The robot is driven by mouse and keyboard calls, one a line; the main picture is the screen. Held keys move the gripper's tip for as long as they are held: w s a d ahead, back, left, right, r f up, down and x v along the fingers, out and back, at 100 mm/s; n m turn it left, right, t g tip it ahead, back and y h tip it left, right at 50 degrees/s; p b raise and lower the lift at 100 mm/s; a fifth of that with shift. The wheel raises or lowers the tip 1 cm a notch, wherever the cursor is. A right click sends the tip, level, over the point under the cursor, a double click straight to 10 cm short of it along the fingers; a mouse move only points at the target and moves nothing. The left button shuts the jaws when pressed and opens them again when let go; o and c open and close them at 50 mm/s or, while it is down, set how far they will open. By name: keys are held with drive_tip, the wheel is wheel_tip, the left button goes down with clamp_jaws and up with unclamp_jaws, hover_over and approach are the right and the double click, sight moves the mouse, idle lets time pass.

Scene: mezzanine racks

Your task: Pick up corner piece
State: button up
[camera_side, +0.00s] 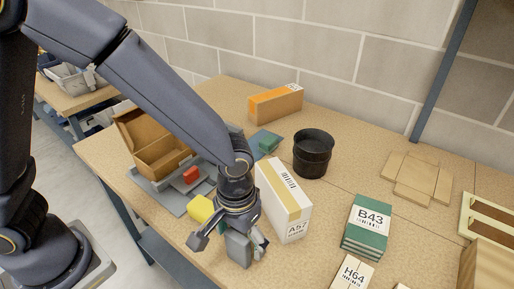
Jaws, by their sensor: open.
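My gripper (231,240) points down over the front of the workbench, left of the white and tan box marked A57. Its fingers are spread apart. A small grey-green block (238,250) shows between and below the fingers; it may be the corner piece, but I cannot tell its full shape. The gripper and wrist hide part of it, and I cannot tell whether a finger touches it.
The A57 box (294,221) stands close to the gripper's right. A yellow piece (200,209) is close on its left. Behind are a black round container (313,153), an open cardboard box (163,155) and an orange box (276,104). Green B43 boxes (366,226) stand right.

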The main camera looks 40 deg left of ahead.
drive_tip(key=f, duration=0.4)
drive_tip(key=shift+w+a+f, duration=0.15)
drive_tip(key=shift+a+f, duration=0.1)
drive_tip(key=shift+f, duration=0.05)
drive_tip(key=shift+c, duration=0.3)
drive_tip(key=c, duration=0.4)
drive_tip(key=shift+c, duration=0.5)
